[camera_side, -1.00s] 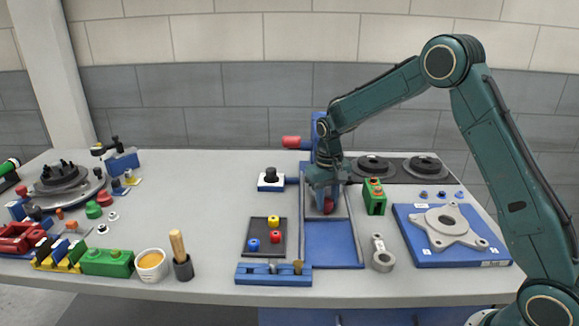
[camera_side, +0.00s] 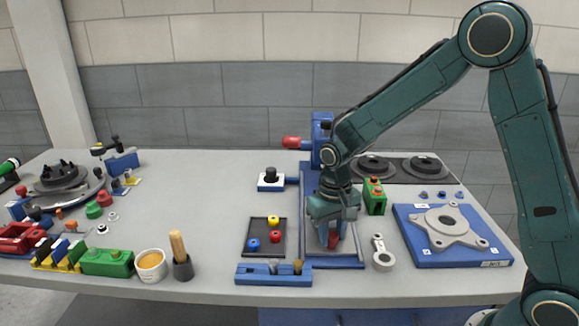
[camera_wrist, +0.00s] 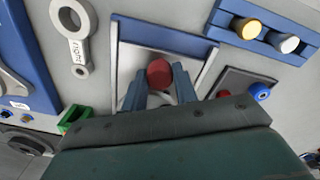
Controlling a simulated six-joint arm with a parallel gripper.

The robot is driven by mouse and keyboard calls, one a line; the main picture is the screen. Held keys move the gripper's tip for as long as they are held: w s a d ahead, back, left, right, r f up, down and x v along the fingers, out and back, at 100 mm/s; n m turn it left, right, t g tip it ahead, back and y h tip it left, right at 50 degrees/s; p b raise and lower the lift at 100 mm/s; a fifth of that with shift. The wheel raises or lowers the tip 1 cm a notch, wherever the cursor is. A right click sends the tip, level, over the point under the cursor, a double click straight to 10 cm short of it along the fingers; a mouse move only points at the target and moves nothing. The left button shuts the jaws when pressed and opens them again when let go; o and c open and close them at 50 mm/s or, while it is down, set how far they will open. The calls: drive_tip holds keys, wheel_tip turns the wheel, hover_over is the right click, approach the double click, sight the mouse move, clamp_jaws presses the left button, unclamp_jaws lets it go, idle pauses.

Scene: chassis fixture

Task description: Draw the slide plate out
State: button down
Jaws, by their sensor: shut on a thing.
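The slide plate is a grey plate (camera_side: 350,246) with a red knob (camera_side: 333,240), lying in a blue channel frame (camera_side: 318,263) near the table's front. My gripper (camera_side: 332,238) points down over the plate and is shut on the red knob. In the wrist view the blue fingers of my gripper (camera_wrist: 160,80) flank the red knob (camera_wrist: 160,72), with the grey plate (camera_wrist: 205,65) around it. A strip of blue channel floor (camera_wrist: 165,38) shows beyond the plate. My gripper and arm hide much of the plate and the channel's rear in the side view.
A blue block with pins (camera_side: 273,274) and a dark tray of coloured knobs (camera_side: 265,236) stand left of the channel. A grey link (camera_side: 382,255) and a blue plate with a grey flange (camera_side: 450,240) lie right. A green block (camera_side: 374,197) stands close behind.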

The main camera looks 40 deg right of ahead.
drive_tip(key=shift+s+a, duration=0.2)
drive_tip(key=shift+a, duration=0.05)
drive_tip(key=c, duration=1.1)
unclamp_jaws()
drive_tip(key=shift+d+r, duration=0.1)
drive_tip(key=shift+r, duration=0.15)
wheel_tip(320, 180, up, 13)
drive_tip(key=shift+a+r, duration=0.2)
drive_tip(key=shift+a, duration=0.05)
